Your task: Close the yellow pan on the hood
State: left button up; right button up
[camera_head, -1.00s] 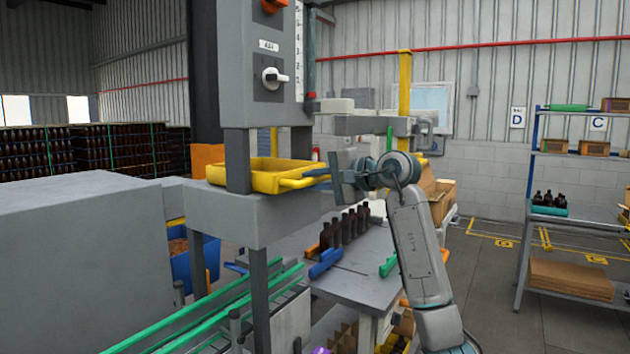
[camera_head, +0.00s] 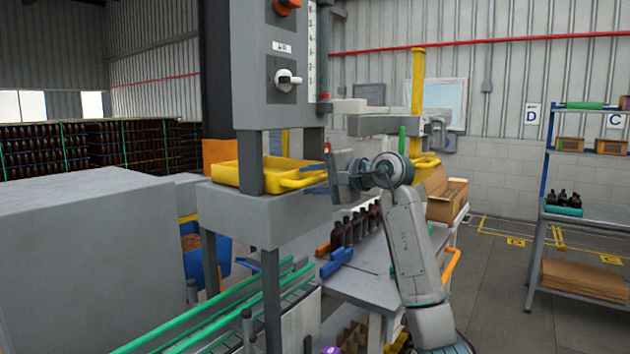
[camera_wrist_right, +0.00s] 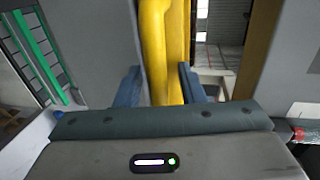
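The yellow pan (camera_head: 240,178) sits on the grey deck (camera_head: 222,206) of the hood (camera_head: 272,70), between its posts. Its handle end projects from the right side of the hood toward my right gripper. My right gripper (camera_head: 318,180) comes from the right at handle height. In the right wrist view, its two blue fingers (camera_wrist_right: 162,88) are on either side of the yellow handle (camera_wrist_right: 165,60), appearing closed on it. The pan's far side is partly hidden by the hood's post. My left gripper is not in view.
Brown bottles (camera_head: 352,229) stand on a grey table (camera_head: 365,276) below my right arm. Green conveyor rails (camera_head: 215,325) run at front. A large grey box (camera_head: 85,225) fills the left. A shelf rack (camera_head: 590,213) stands right, with open floor before it.

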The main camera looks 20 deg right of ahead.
pick_arm(q)
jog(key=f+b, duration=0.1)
jog(key=b, duration=0.1)
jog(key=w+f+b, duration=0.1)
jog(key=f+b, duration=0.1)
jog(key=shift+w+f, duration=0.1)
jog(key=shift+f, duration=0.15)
pick_arm(e)
jog(key=v, duration=1)
jog(key=shift+s+d, duration=0.25)
jog(key=shift+s, duration=0.05)
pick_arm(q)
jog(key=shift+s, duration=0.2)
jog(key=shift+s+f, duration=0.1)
